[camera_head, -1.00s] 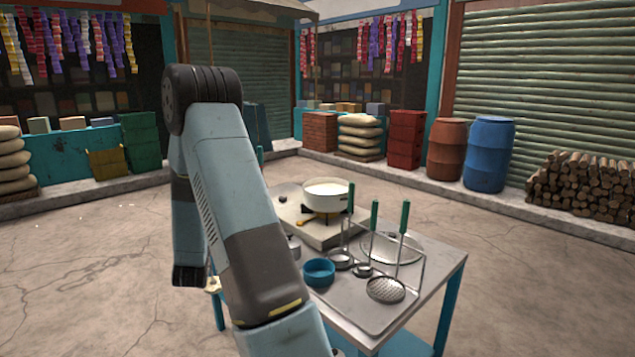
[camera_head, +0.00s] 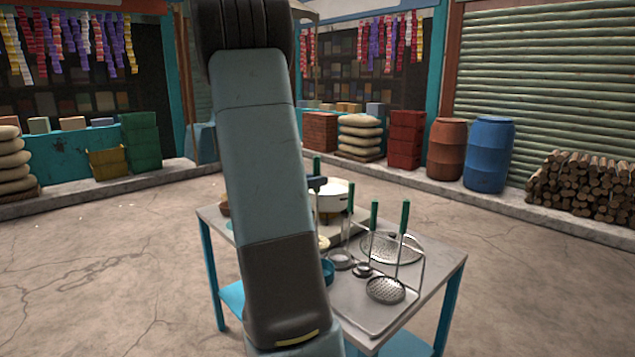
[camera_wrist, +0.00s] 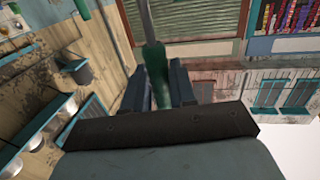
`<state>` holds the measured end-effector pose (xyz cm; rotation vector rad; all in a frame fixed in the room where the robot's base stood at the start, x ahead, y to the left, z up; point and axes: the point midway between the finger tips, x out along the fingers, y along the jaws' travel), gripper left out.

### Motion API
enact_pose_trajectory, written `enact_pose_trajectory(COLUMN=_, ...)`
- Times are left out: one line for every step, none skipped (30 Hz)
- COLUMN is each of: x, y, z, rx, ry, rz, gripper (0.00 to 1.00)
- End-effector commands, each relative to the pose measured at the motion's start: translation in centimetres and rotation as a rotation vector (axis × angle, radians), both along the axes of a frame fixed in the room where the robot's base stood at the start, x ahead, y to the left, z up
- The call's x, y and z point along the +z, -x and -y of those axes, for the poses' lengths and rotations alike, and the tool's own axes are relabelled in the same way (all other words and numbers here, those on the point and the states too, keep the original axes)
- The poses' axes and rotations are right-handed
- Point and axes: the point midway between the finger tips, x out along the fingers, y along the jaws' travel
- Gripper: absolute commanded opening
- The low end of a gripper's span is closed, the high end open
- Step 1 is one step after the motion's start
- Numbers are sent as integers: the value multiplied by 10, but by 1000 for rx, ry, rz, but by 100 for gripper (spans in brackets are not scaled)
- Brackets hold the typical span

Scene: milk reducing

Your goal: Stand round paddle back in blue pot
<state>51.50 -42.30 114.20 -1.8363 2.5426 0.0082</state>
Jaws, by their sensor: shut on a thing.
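My gripper (camera_wrist: 158,88) is shut on a green-handled tool, taken as the round paddle (camera_wrist: 155,62). In the wrist view its grey shaft runs up out of the picture, so its head is not seen. In the head view the green handle end (camera_head: 316,165) stands upright just above the dark gripper (camera_head: 317,185), in front of the white pot. The blue pot (camera_head: 328,271) is on the table, mostly hidden behind my arm.
The white pot (camera_head: 338,193) stands on the stove area at the back. A rack with several green-handled ladles and a skimmer (camera_head: 386,290) stands on the right of the metal table (camera_head: 448,268), near a lid (camera_head: 405,249). My arm hides the table's middle.

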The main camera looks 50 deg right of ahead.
Motion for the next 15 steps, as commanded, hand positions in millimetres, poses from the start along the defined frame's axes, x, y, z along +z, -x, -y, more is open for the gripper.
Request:
enact_pose_trajectory(x=0, y=5, z=1, rx=-17, ry=1, rz=1, gripper=0)
enact_pose_trajectory(x=0, y=8, z=1, rx=-24, ry=1, rz=0, gripper=0)
enact_pose_trajectory(x=0, y=9, z=1, rx=-30, ry=1, rz=0, gripper=0)
enact_pose_trajectory(x=-1, y=10, z=1, rx=-33, ry=1, rz=-1, gripper=0)
enact_pose_trajectory(x=-2, y=10, z=1, rx=-34, ry=1, rz=-1, gripper=0)
enact_pose_trajectory(x=-3, y=11, z=2, rx=-34, ry=1, rz=-1, gripper=0)
enact_pose_trajectory(x=-4, y=10, z=2, rx=-34, ry=1, rz=-1, gripper=0)
enact_pose_trajectory(x=-6, y=10, z=2, rx=-34, ry=1, rz=-1, gripper=0)
enact_pose_trajectory(x=-8, y=10, z=2, rx=-34, ry=1, rz=-1, gripper=0)
enact_pose_trajectory(x=-10, y=10, z=2, rx=-34, ry=1, rz=-1, gripper=0)
enact_pose_trajectory(x=-11, y=10, z=2, rx=-34, ry=1, rz=-1, gripper=0)
enact_pose_trajectory(x=-14, y=10, z=2, rx=-33, ry=1, rz=-1, gripper=0)
enact_pose_trajectory(x=-16, y=10, z=2, rx=-33, ry=1, rz=-1, gripper=0)
enact_pose_trajectory(x=-18, y=10, z=2, rx=-33, ry=1, rz=-1, gripper=0)
enact_pose_trajectory(x=-20, y=10, z=2, rx=-33, ry=1, rz=-1, gripper=0)
